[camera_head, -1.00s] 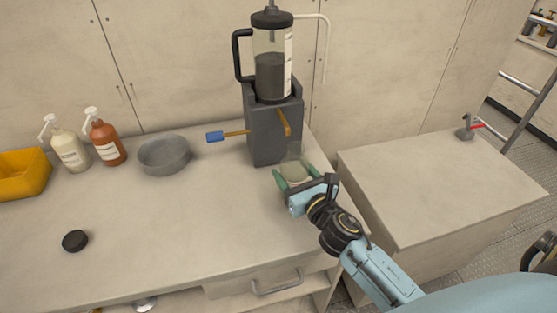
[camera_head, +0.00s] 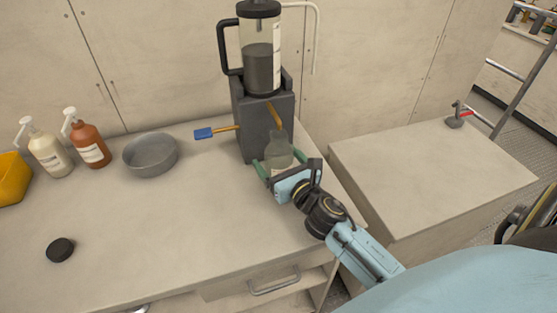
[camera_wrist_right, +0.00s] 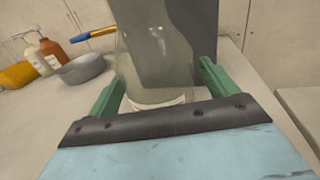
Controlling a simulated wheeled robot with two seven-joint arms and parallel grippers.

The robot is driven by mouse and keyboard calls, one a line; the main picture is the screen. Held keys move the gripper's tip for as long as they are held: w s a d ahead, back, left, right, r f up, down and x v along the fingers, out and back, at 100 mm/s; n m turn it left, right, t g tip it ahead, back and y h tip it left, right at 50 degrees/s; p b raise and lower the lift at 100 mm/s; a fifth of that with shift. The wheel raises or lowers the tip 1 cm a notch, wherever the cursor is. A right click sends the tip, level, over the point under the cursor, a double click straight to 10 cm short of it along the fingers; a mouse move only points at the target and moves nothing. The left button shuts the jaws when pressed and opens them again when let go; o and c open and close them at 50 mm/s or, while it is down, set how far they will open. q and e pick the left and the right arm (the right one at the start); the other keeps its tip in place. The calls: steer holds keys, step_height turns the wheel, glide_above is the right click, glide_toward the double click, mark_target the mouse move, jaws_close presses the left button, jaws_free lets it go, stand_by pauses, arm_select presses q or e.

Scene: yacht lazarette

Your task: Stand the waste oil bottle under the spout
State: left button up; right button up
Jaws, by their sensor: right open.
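The waste oil bottle (camera_head: 279,152) is clear, with a pale lower part, and stands upright at the front of the grey stand, below the brass spout (camera_head: 274,115). My right gripper (camera_head: 275,168) is open, with its green fingers on either side of the bottle. In the right wrist view the bottle (camera_wrist_right: 156,65) stands between the two fingers (camera_wrist_right: 163,88), with gaps showing at both sides. The gripper hides the bottle's base in the head view. The grey stand (camera_head: 252,130) holds a clear jug (camera_head: 262,60) with dark contents. My left gripper is not in view.
A blue-handled lever (camera_head: 204,133) sticks out left of the stand. A grey bowl (camera_head: 150,155), two pump bottles (camera_head: 88,145), a yellow bin (camera_head: 10,180) and a black cap (camera_head: 60,250) are on the counter. The counter's middle is clear.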

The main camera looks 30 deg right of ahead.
steer(key=shift+r, duration=0.15)
steer(key=s, duration=0.7)
steer(key=s+b, duration=0.1)
steer(key=s, duration=0.3)
steer(key=shift+a, duration=0.25)
steer(key=shift+s, duration=0.45)
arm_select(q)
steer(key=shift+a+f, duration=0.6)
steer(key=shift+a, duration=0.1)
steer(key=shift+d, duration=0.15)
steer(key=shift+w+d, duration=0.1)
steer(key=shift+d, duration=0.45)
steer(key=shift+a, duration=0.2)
